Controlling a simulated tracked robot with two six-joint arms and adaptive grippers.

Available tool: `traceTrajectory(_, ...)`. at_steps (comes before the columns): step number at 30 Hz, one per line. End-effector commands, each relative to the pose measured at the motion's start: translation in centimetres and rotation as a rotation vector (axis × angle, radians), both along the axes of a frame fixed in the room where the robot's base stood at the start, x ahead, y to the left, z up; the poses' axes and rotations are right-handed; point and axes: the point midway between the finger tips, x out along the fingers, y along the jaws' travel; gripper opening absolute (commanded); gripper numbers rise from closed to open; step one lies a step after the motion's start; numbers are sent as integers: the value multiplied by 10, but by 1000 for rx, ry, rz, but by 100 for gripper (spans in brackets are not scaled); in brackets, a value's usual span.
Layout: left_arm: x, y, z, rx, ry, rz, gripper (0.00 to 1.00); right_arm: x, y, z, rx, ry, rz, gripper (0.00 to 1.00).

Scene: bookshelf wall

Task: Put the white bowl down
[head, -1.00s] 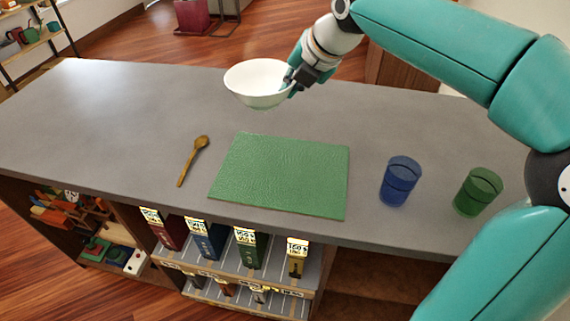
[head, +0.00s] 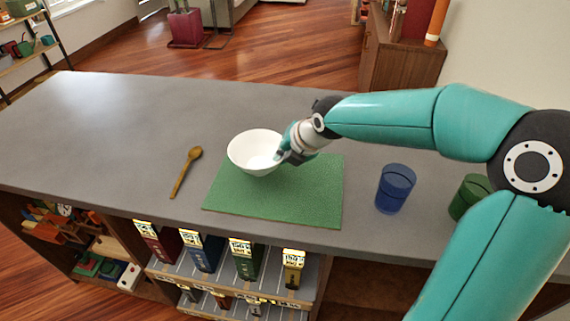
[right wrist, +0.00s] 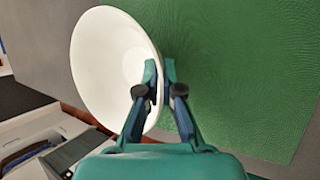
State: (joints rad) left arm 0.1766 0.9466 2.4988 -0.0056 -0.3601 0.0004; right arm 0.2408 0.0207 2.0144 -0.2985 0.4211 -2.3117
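The white bowl (head: 245,160) is upright over the back left part of the green mat (head: 300,205); whether it touches the mat or hangs just above it I cannot tell. My right gripper (head: 284,156) is at the bowl's right rim. In the right wrist view, the two fingers (right wrist: 160,76) pinch the rim of the bowl (right wrist: 92,62), one finger inside and one outside. The green mat also shows there (right wrist: 240,70), beside and below the bowl. My left gripper is not in view.
A wooden spoon (head: 184,174) lies left of the mat on the grey counter (head: 90,140). A blue cup (head: 395,188) and a green cup (head: 466,196) stand to the right, the green one partly behind my arm. The counter's far left is clear. Shelves with cartons (head: 205,250) are below.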

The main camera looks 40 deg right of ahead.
Motion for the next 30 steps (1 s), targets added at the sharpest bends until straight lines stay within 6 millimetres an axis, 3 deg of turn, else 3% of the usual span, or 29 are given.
traceTrajectory(6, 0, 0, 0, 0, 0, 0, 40, 0, 0, -30, 0, 2, 0, 0)
traceTrajectory(17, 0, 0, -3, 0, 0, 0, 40, 0, -1, -34, 0, -1, -1, 0)
traceTrajectory(22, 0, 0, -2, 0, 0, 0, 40, -1, 0, -34, 0, 2, 0, 29)
traceTrajectory(30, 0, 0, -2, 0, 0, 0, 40, -1, -1, -34, 0, 2, -1, 31)
